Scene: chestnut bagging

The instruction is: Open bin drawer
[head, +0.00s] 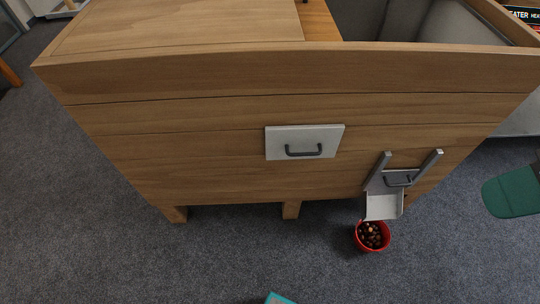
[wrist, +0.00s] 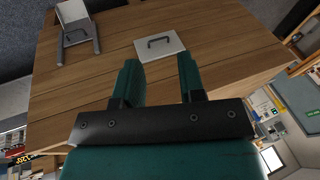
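The wooden bin (head: 180,135) stands ahead of me. A pale drawer front (head: 275,143) with a dark bar handle (head: 304,151) sits flush in the middle of its front wall. In the wrist view, which is turned roughly upside down, the drawer front (wrist: 172,49) and handle (wrist: 159,40) lie beyond my fingertips. My gripper (wrist: 159,60) is open and empty, with teal fingers apart and not visibly touching the handle. A small teal corner (head: 280,298) shows at the head view's bottom edge; I cannot tell what it is.
A metal chute (head: 383,207) with side rails and its own dark handle (head: 398,181) is at the bin's lower right. A red bowl (head: 360,245) of chestnuts stands below it. A green object (head: 511,191) is at the far right. Carpet (head: 210,260) before the bin is mostly clear.

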